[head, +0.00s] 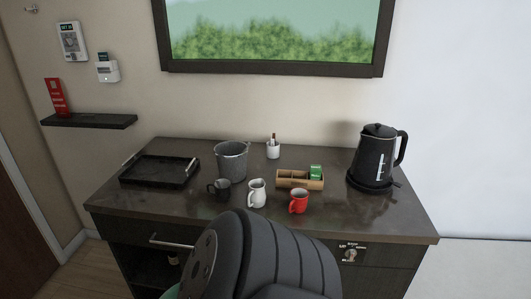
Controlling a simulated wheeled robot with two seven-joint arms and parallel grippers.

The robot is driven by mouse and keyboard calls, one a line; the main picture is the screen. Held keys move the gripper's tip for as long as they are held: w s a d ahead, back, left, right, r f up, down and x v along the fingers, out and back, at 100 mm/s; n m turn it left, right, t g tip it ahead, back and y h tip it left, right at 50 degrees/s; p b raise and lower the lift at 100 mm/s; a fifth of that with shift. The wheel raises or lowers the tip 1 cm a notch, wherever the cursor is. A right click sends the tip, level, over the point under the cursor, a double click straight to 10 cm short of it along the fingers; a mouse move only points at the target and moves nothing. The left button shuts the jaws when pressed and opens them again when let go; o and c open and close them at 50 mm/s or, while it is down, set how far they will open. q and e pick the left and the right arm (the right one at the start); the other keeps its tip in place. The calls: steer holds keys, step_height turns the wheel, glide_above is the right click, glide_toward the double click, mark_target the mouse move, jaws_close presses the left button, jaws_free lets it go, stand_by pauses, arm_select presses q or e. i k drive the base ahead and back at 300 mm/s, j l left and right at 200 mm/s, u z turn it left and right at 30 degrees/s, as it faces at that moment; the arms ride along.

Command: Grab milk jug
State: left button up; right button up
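The milk jug (257,194) appears to be the small white pitcher near the front middle of the dark counter. It stands upright with its handle side turned to the right. Nothing is holding it. A dark mug (220,189) stands just to its left and a red mug (298,201) to its right, each a small gap away. Neither of my grippers is in the head view.
A grey bucket (231,160) stands behind the jug, with a white cup (273,149) at the back. A wooden box (287,184) and black kettle (375,157) are right; an empty black tray (126,180) is left. A dark ribbed shape hides part of the counter front.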

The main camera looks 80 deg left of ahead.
mark_target(257, 196)
steer(key=u, duration=2.4)
